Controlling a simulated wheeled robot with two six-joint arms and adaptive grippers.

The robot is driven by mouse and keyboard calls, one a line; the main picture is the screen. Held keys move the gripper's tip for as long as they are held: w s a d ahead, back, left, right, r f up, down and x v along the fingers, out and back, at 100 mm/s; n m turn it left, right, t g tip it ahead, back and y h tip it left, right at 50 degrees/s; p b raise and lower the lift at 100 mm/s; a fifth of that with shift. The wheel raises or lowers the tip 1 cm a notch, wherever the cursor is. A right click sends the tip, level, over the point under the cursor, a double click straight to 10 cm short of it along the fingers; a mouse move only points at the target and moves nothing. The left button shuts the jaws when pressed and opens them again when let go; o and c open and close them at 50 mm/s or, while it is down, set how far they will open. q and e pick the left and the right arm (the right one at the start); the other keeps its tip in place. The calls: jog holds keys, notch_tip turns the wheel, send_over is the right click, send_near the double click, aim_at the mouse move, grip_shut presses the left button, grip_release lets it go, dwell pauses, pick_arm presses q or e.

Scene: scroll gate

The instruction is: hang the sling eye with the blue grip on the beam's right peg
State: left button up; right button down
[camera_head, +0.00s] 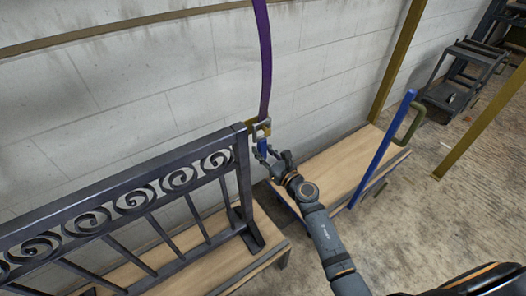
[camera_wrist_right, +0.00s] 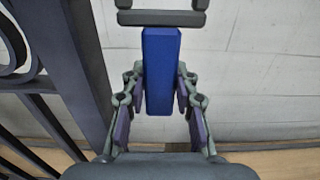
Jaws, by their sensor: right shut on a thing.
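A purple sling (camera_head: 264,55) hangs from above the head view. At its lower end is a grey, frame-like sling eye (camera_head: 262,128) with a blue grip (camera_head: 262,146) below it. My right gripper (camera_head: 266,153) is shut on the blue grip, whose fingers flank it in the wrist view (camera_wrist_right: 161,85); the eye's grey frame (camera_wrist_right: 160,18) shows above. A short mustard-coloured piece (camera_head: 250,122), perhaps the right peg, is at the right end of the dark scroll gate's top beam (camera_head: 130,178). I cannot tell whether the eye is around it. My left gripper is out of view.
The gate's right post (camera_wrist_right: 70,60) stands close left of my right gripper. Wooden-topped benches (camera_head: 335,165) stand along the grey block wall (camera_head: 160,90). A blue post (camera_head: 385,150) with a green handle (camera_head: 410,120) and a mustard post (camera_head: 398,60) stand at right.

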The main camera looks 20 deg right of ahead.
jog(key=shift+r+p, duration=0.5)
jog(key=shift+r, duration=0.2)
jog(key=shift+v, duration=3.5)
jog(key=shift+b+v, duration=1.05)
jog(key=shift+v, duration=1.45)
